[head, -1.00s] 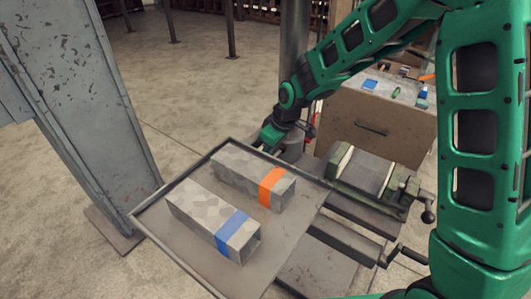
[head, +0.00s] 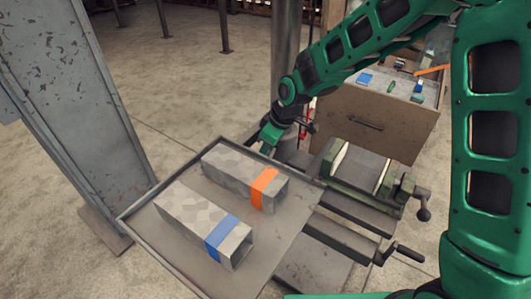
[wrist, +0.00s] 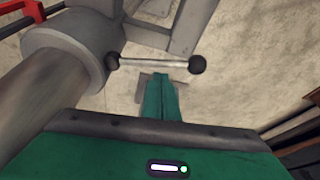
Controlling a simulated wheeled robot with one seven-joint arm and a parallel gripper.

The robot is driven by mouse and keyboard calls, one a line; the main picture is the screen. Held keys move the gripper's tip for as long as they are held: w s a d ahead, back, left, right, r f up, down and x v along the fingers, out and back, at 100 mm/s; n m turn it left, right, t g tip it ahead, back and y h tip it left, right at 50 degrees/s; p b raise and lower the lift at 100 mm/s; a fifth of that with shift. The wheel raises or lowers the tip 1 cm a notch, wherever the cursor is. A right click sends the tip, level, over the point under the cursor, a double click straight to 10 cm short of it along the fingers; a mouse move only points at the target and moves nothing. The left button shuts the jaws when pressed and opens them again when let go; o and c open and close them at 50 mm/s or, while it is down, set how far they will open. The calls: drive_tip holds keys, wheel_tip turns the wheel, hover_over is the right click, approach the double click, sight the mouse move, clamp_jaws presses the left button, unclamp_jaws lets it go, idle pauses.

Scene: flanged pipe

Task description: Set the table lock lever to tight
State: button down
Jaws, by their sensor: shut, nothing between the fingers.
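The table lock lever (wrist: 155,63) shows in the wrist view as a metal rod with a dark ball at each end. Its left end meets the grey collar (wrist: 62,52) around the column, and it lies roughly level across the picture. In the head view a dark knob (head: 311,127) shows beside my wrist, probably the lever's end. My gripper (wrist: 160,78) is shut and empty. Its green fingertips appear just below the middle of the rod; I cannot tell if they touch it. In the head view my gripper (head: 267,150) is behind the tray, partly hidden by its rim.
A tray (head: 285,245) in front holds two square tubes, one with an orange band (head: 262,187) and one with a blue band (head: 221,237). A vise (head: 365,175) with crank handles stands right, before a cabinet (head: 375,125). A steel post (head: 75,110) stands left.

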wheel_tip(320, 180, up, 10)
drive_tip(key=shift+d, duration=0.2)
idle(0.3)
drive_tip(key=shift+f, duration=0.1)
